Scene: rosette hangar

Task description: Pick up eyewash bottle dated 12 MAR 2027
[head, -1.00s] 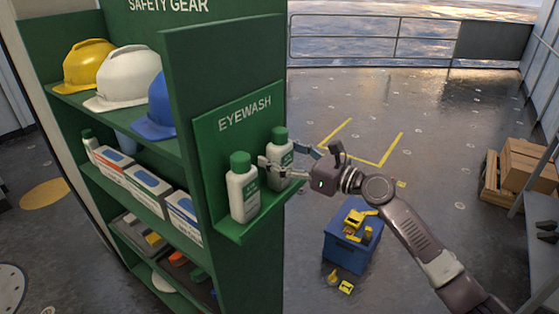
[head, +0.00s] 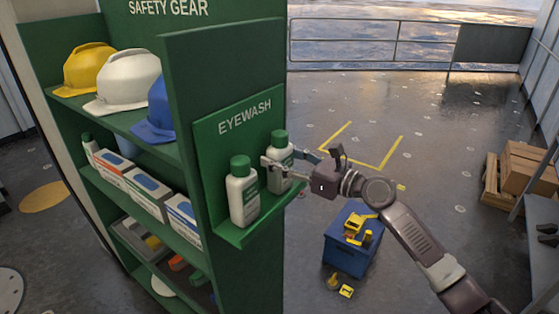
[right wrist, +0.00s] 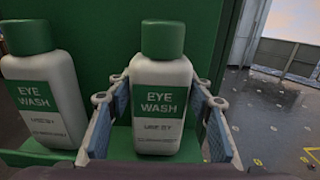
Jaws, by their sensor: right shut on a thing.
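Two white eyewash bottles with green caps and green labels stand upright on a small green shelf (head: 236,236) under the word EYEWASH. My right gripper (head: 280,164) is shut on the right-hand bottle (head: 280,150), with one finger on either side of it. In the right wrist view this bottle (right wrist: 161,95) stands between the blue finger pads; its label reads EYE WASH, and the date line below is too blurred to read. The left-hand bottle (head: 243,191) stands beside it, apart from the fingers; it also shows in the right wrist view (right wrist: 45,90). My left gripper is not in view.
The green rack holds hard hats (head: 122,80) and boxes (head: 133,176) to the left. A blue bin (head: 349,246) with yellow items stands on the deck below my right arm. Cardboard boxes (head: 528,165) sit on a pallet at right. The deck between is mostly clear.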

